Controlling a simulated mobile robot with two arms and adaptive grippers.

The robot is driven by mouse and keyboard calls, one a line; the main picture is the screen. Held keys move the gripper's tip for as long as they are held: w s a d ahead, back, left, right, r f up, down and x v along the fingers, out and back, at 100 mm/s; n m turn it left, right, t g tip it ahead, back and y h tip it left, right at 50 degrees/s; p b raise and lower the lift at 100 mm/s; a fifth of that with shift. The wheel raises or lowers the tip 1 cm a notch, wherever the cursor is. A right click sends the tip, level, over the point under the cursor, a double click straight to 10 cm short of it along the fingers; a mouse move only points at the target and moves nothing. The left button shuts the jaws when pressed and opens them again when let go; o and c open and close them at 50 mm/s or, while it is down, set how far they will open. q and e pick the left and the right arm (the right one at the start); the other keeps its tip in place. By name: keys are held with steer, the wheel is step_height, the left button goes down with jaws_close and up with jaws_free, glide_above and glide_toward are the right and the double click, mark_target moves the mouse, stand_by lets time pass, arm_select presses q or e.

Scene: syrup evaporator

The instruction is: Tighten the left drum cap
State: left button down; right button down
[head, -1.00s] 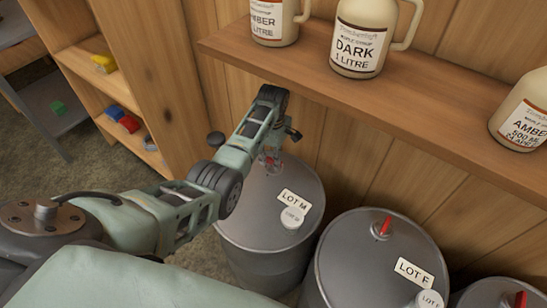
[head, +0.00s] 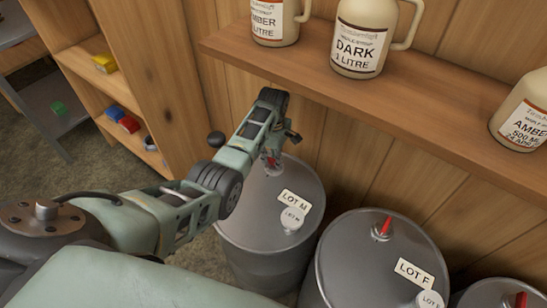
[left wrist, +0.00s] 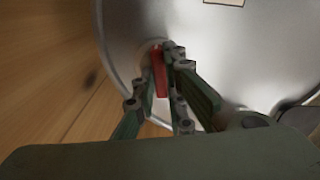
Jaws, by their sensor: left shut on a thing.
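The left drum (head: 262,232) is grey metal with a LOT M label (head: 294,201) on its lid. Its red cap handle (head: 271,163) is mostly hidden behind my left gripper in the head view. In the left wrist view the red cap handle (left wrist: 159,72) stands near the drum's rim (left wrist: 104,48), with a finger on each side. My left gripper (head: 272,157) reaches down to the lid and is shut on the red handle; it also shows in the left wrist view (left wrist: 164,52). My right gripper is in neither view.
A drum labelled LOT F (head: 345,268) with a red handle (head: 384,227) stands to the right, and another drum (head: 480,298) beyond it. A wooden shelf (head: 330,100) with syrup jugs (head: 362,35) runs above the drums. A shelving unit (head: 90,60) stands at left.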

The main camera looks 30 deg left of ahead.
arm_select(q)
steer(key=m+p, duration=0.2)
steer(key=m, duration=0.1)
steer(key=shift+r+m, duration=0.15)
steer(key=shift+m, duration=0.15)
steer(key=m+p, duration=0.1)
steer(key=m, duration=0.1)
steer(key=shift+w+m, duration=0.1)
steer(key=shift+m, duration=0.2)
steer(key=m+p, duration=0.1)
steer(key=m, duration=0.1)
steer(key=shift+m, duration=0.4)
steer(key=m, duration=0.5)
steer(key=shift+d+p, duration=0.1)
steer(key=shift+p, duration=0.25)
steer(key=m, duration=0.4)
steer(key=shift+d+m, duration=0.1)
steer(key=shift+m, duration=0.3)
steer(key=shift+w+m, duration=0.1)
steer(key=shift+m, duration=0.4)
